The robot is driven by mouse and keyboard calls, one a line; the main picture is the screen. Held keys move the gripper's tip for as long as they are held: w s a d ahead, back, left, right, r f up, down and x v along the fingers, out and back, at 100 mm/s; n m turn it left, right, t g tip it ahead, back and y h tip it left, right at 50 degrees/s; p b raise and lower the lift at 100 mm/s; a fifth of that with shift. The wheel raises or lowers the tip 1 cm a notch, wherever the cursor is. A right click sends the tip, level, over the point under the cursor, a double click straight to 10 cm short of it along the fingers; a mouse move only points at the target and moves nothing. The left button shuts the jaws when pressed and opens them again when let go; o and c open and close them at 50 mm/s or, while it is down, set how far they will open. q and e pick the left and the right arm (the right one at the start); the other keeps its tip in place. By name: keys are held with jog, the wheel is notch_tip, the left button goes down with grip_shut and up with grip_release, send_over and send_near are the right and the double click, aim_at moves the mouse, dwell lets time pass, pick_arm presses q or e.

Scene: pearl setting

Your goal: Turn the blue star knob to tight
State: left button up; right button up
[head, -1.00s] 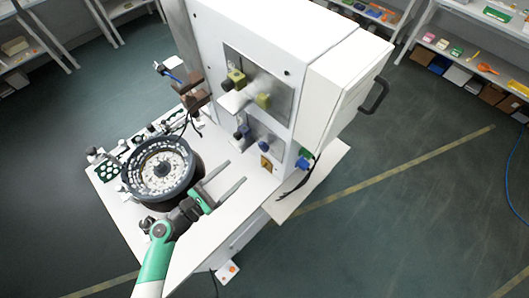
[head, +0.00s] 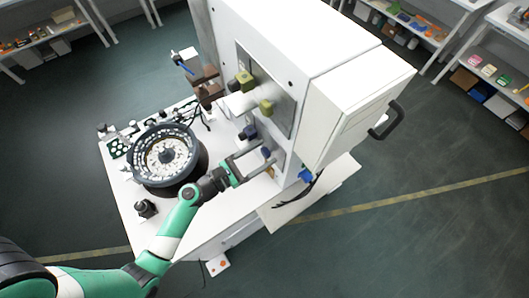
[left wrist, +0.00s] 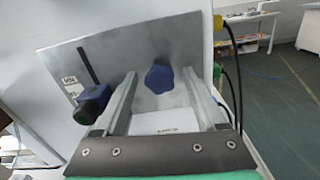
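The blue star knob (left wrist: 159,77) sits on a grey metal panel (left wrist: 105,55) of the white machine. In the left wrist view it lies between the two fingers of my left gripper (left wrist: 159,86), with a visible gap on each side. In the head view the knob (head: 266,153) shows at the fingertips of my left gripper (head: 264,156), which reach to the machine's front. The gripper is open and holds nothing. Whether the fingertips are level with the knob in depth is hard to tell. My right gripper is not in view.
A second dark blue knob on a black body (left wrist: 92,104) is just left of the left finger. A round bowl feeder (head: 165,158) stands on the white tabletop (head: 128,200). Olive knobs (head: 266,106) sit higher on the machine. Cables hang right of the panel.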

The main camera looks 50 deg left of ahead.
pick_arm(q)
grip_shut()
jog(key=shift+m, duration=0.5)
jog(key=m+b, duration=0.3)
jog(key=m, duration=0.2)
jog(key=shift+f+m, duration=0.15)
jog(key=shift+m, duration=0.15)
jog(key=m+b, duration=0.9)
jog(key=m, duration=0.8)
jog(key=shift+m, duration=0.3)
